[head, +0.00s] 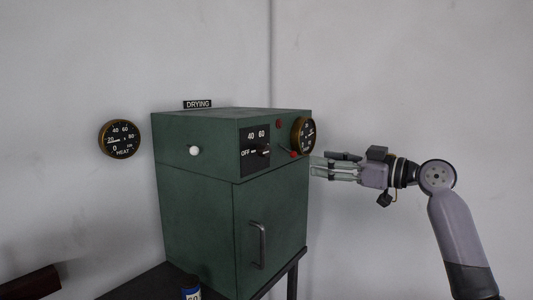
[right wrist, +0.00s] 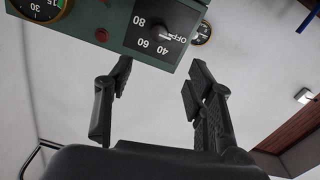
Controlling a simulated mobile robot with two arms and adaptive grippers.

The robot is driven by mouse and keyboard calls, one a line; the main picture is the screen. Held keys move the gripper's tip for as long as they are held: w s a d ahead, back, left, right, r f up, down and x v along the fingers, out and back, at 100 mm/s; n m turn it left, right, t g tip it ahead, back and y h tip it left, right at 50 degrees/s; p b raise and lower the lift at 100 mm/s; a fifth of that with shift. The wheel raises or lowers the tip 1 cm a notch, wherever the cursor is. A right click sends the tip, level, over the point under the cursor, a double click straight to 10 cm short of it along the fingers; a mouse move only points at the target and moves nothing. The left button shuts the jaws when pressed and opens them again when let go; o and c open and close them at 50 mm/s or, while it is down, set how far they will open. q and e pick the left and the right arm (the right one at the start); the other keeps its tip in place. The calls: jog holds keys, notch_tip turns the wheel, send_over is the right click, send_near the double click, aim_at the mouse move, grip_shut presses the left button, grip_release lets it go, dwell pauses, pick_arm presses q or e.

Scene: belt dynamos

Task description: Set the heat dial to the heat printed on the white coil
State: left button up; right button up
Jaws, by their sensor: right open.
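The heat dial (head: 249,152) is a black panel marked OFF, 40, 60 and more on the green oven's front; its white pointer line is at OFF. In the right wrist view the dial (right wrist: 148,40) shows upside down, with 40, 60 and 80 legible and the pointer at OFF. My right gripper (head: 312,167) is open and empty, right of the oven front. In the right wrist view its fingertips (right wrist: 161,64) are spread, apart from the dial. I see no white coil. A blue object (head: 191,289) with a pale label is cut off at the bottom edge. My left gripper is not in view.
The green oven (head: 195,207) has a door handle (head: 258,245), a white ball knob (head: 194,151), a red button (head: 293,154) and a round timer (head: 304,135). A heat gauge (head: 119,139) hangs on the wall. The oven stands on a dark table (head: 140,285).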

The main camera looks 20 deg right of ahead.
jog(key=p, duration=0.2)
send_near(268, 152)
jog(key=p+x, duration=0.4)
jog(key=x, duration=0.4)
jog(key=shift+r, duration=0.15)
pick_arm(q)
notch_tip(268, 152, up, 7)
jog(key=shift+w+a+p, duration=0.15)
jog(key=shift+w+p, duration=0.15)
pick_arm(e)
jog(key=shift+w+a, duration=0.4)
jog(key=shift+w, duration=0.2)
jog(key=shift+c, duration=0.2)
jog(key=c, duration=1.1)
jog(key=shift+c, duration=0.2)
